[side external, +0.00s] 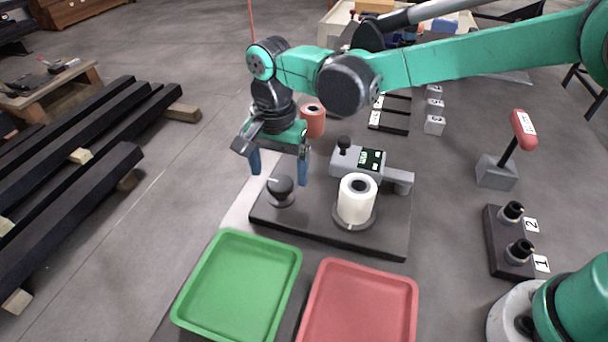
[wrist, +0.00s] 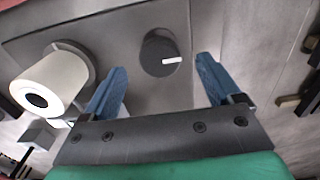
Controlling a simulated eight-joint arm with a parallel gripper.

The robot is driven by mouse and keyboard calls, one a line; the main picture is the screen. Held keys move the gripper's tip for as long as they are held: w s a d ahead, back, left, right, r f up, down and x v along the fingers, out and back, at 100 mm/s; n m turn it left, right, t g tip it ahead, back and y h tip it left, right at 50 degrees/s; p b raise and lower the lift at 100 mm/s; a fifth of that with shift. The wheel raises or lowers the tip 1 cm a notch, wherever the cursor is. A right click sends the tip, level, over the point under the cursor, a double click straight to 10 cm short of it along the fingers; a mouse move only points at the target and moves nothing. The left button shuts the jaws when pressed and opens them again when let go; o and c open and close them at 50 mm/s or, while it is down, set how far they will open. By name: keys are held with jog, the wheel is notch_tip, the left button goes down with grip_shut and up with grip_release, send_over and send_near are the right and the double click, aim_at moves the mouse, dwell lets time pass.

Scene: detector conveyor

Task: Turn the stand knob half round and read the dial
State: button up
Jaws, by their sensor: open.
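The stand knob (side external: 281,187) is a dark round knob with a white mark, at the left end of the dark base plate (side external: 300,229). It also shows in the wrist view (wrist: 160,55), its white mark pointing right. My gripper (side external: 280,172) is open above the knob, one blue finger to each side. In the wrist view the fingertips (wrist: 161,72) are apart and the knob lies between and just beyond them, untouched. The dial (side external: 371,159) is a small dark display with green digits on a grey housing; I cannot read the digits. A white cylinder (side external: 357,199) stands on the plate.
A green tray (side external: 239,232) and a red tray (side external: 368,267) lie in front of the plate. An orange cylinder (side external: 313,121) stands behind my gripper. A red-handled lever (side external: 523,130) and a block with two black knobs (side external: 498,240) are at the right.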

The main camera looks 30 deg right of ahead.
jog(key=shift+f, duration=1.1)
grip_shut()
